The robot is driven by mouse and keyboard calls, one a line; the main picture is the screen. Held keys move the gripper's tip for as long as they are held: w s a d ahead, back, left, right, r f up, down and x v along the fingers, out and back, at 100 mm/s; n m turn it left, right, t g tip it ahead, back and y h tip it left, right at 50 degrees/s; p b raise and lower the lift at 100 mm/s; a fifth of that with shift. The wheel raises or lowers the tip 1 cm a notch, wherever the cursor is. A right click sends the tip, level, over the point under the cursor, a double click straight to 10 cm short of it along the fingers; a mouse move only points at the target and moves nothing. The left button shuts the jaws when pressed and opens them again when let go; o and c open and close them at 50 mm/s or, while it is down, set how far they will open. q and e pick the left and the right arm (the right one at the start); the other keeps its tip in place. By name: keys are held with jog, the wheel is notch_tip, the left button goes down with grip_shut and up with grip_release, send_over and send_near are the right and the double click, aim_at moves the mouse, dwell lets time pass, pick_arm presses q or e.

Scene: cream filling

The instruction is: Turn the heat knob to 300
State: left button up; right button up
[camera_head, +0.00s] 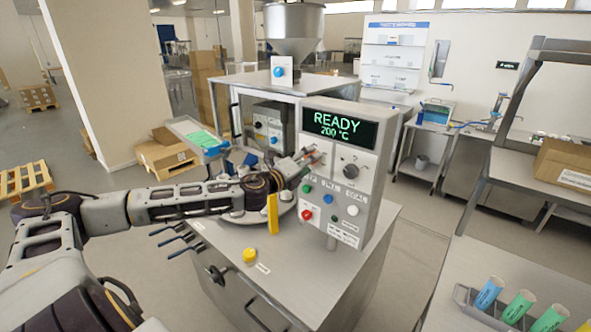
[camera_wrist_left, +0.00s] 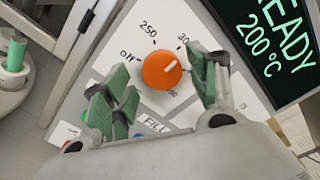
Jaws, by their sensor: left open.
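The heat knob (camera_wrist_left: 160,70) is orange and round, on a white panel in the left wrist view. Labels "off", "250" and a partly covered "30…" surround it, with another label ending in "00" below. Its pale pointer mark slants up and right. My left gripper (camera_wrist_left: 163,84) is open, with one green-padded finger on each side of the knob; I cannot tell whether they touch it. In the head view my left gripper (camera_head: 309,157) is at the panel's left side and largely hides the knob. The display (camera_head: 340,126) reads "READY 200 °C". My right gripper is not in view.
A dark knob (camera_head: 352,170) sits right of my gripper on the control panel. Coloured buttons, including a red one (camera_head: 306,215), lie below. A yellow upright piece (camera_head: 272,214) and a yellow button (camera_head: 249,256) are on the machine. A rack of coloured tubes (camera_head: 488,292) stands lower right.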

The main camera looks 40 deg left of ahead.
pick_arm(q)
jog(key=shift+s+a, duration=0.25)
jog(key=shift+s, duration=0.35)
jog(key=shift+s+d, duration=0.1)
jog(key=shift+s, duration=0.2)
jog(key=shift+s+d, duration=0.25)
jog(key=shift+s, duration=0.3)
jog(key=shift+s+a, duration=0.2)
jog(key=shift+s, duration=1.9)
jog(key=shift+f, duration=0.1)
